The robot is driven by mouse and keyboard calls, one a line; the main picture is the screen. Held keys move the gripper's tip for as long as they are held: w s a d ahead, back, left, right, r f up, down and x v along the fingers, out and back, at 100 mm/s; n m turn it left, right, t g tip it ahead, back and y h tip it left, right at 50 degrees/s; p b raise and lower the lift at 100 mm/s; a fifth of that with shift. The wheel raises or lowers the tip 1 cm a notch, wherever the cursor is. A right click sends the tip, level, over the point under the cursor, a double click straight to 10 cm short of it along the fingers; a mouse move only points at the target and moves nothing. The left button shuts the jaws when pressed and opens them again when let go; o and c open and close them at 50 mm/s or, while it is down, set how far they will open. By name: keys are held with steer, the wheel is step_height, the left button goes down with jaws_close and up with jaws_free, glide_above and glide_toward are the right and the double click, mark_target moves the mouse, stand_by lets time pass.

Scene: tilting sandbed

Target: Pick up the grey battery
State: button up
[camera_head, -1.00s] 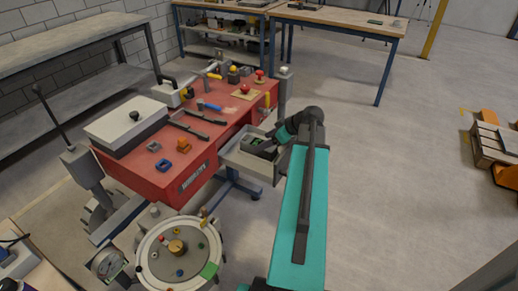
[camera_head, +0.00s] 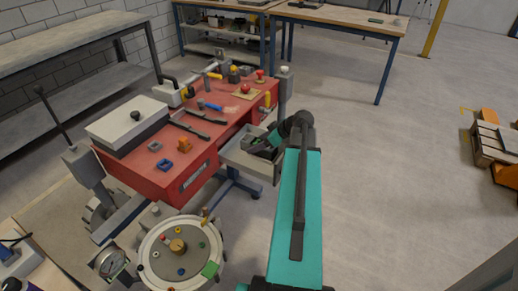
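I cannot make out a grey battery for certain in the head view. An open grey drawer (camera_head: 240,158) sticks out from the right side of the red workbench (camera_head: 140,174). My gripper (camera_head: 258,149) is at this drawer, with its dark end low over or inside it. My teal and black arm comes in from the lower right and hides part of the drawer. The drawer's contents are mostly hidden. Whether the fingers are open or shut, or hold something, is too small to tell.
The bench top carries a white-lidded box (camera_head: 127,123), a blue block (camera_head: 165,165), an orange block (camera_head: 184,145), dark tools and red knobs. A round white-rimmed vessel (camera_head: 147,270) stands in front. Open floor (camera_head: 400,190) lies to the right.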

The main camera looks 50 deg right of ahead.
mark_target(259, 142)
jaws_close()
steer(key=shift+r, duration=0.1)
stand_by(0.3)
steer(key=shift+r+b, duration=0.6)
steer(key=shift+r, duration=4.4)
